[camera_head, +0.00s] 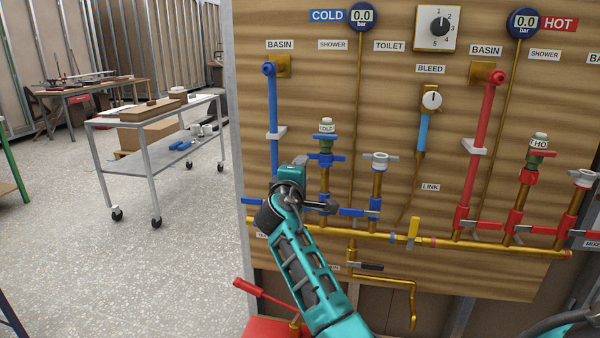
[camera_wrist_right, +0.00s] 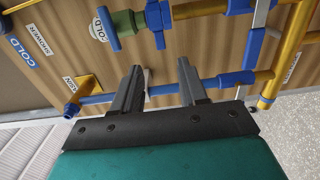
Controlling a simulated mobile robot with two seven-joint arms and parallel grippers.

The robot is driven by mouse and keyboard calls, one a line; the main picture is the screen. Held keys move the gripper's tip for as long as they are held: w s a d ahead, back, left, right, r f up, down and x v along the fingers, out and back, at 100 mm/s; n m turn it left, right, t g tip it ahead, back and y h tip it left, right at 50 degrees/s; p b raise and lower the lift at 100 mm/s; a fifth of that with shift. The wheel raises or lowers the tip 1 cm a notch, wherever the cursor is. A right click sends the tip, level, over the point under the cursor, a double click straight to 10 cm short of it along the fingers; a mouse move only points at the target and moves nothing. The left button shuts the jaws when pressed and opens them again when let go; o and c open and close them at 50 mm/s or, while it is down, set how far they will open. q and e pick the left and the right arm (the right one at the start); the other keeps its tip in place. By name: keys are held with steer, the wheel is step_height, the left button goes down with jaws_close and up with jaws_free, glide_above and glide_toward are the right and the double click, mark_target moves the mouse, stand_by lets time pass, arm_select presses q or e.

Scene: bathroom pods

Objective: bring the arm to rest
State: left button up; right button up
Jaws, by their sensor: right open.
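My right arm reaches up from the bottom of the head view in front of the plumbing board (camera_head: 400,120). Its right gripper (camera_head: 325,207) is small and partly hidden there, in front of the lower blue pipes. In the right wrist view the right gripper (camera_wrist_right: 160,64) shows two dark fingers set apart, with nothing held. A blue pipe (camera_wrist_right: 220,81) runs across behind the fingers; I cannot tell how far it is from them. My left gripper is not in view.
Blue valves (camera_head: 325,160) and a brass pipe (camera_head: 380,234) are close to the arm. Red pipes (camera_head: 486,120) stand to the right. A red-handled tool (camera_head: 247,287) is below left. A wheeled table (camera_head: 150,125) stands left; the floor before it is clear.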

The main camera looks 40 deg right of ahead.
stand_by(0.4)
steer(key=s+a+f+y, duration=0.3)
steer(key=a+f, duration=0.1)
steer(key=f, duration=0.4)
steer(key=s+a+f+t+y, duration=0.1)
steer(key=s+a+f+y, duration=0.25)
steer(key=f, duration=0.35)
steer(key=s+a+f+y, duration=0.3)
steer(key=s+a+f, duration=0.15)
steer(key=f, duration=0.35)
steer(key=s+a+f+m+y, duration=0.2)
steer(key=s+a+f, duration=0.1)
steer(key=s, duration=0.3)
steer(key=s+a+f+m+g+y+p, duration=0.1)
steer(key=s+a+f+y, duration=0.1)
steer(key=s+a, duration=0.3)
steer(key=s+a+f+m+g+y, duration=0.1)
steer(key=s+a+f+m+y, duration=0.1)
steer(key=s+a, duration=0.3)
steer(key=s+f, duration=0.1)
steer(key=s, duration=0.2)
steer(key=shift+s+f+m, duration=0.25)
steer(key=shift+f+m, duration=0.05)
steer(key=shift+d, duration=0.15)
